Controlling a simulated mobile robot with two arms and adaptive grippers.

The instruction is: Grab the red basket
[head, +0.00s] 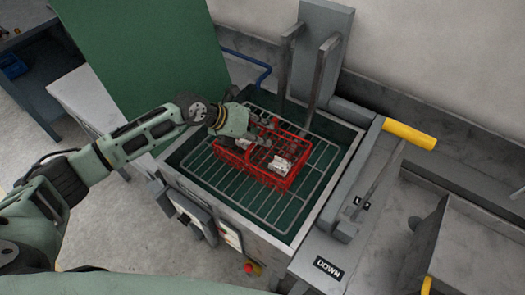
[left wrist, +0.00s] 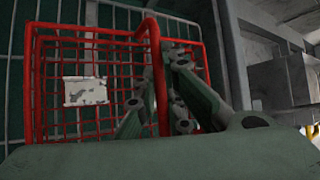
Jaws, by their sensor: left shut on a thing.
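The red basket (head: 258,172) is a wire basket that sits on a metal rack inside a green-lined tank in the middle of the head view. In the left wrist view the basket (left wrist: 42,90) fills the left half, with one pale piece (left wrist: 85,91) inside. My left gripper (head: 262,130) reaches in from the upper left and is at the basket's top. In the left wrist view its fingers (left wrist: 165,85) are shut around a red bar of the basket. My right gripper is not in view.
The wire rack (head: 225,183) lies in the tank, whose rim surrounds the basket. Upright grey posts (head: 322,75) stand behind it. A yellow handle (head: 410,134) is at the right. A raised green panel (head: 150,50) stands behind my left arm.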

